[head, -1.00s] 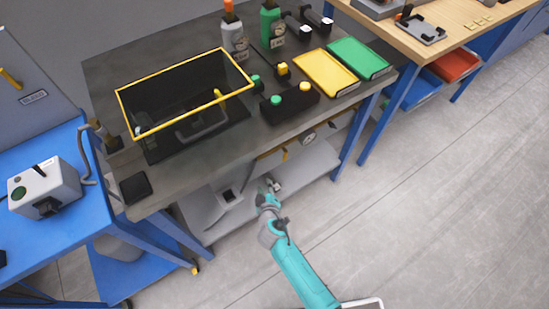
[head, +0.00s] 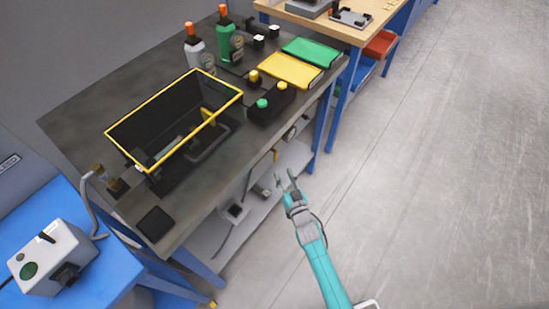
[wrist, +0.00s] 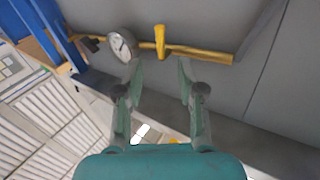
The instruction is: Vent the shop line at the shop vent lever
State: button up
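The shop vent lever appears to be the yellow handle (wrist: 160,42) on a yellow pipe (wrist: 200,53) in the wrist view. It stands across the pipe, just right of a round gauge (wrist: 122,45). In the head view a small yellow lever (head: 275,154) shows under the front edge of the dark bench. My gripper (wrist: 160,72) is open and empty, its two fingers spread below the lever in the picture, with the lever between their lines. In the head view my gripper (head: 286,178) is beside the bench's lower shelf, apart from the lever.
The dark bench (head: 75,120) carries a yellow-rimmed bin (head: 125,150), a yellow tray (head: 292,70), a green tray (head: 310,52) and bottles. Its blue leg (head: 322,125) stands right of the lever. Open floor (head: 440,170) lies to the right.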

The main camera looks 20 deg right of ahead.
aim_at(275, 161)
jog(key=w, duration=0.9)
jog(key=shift+w+a, duration=0.1)
jog(key=shift+a, duration=0.1)
grip_shut()
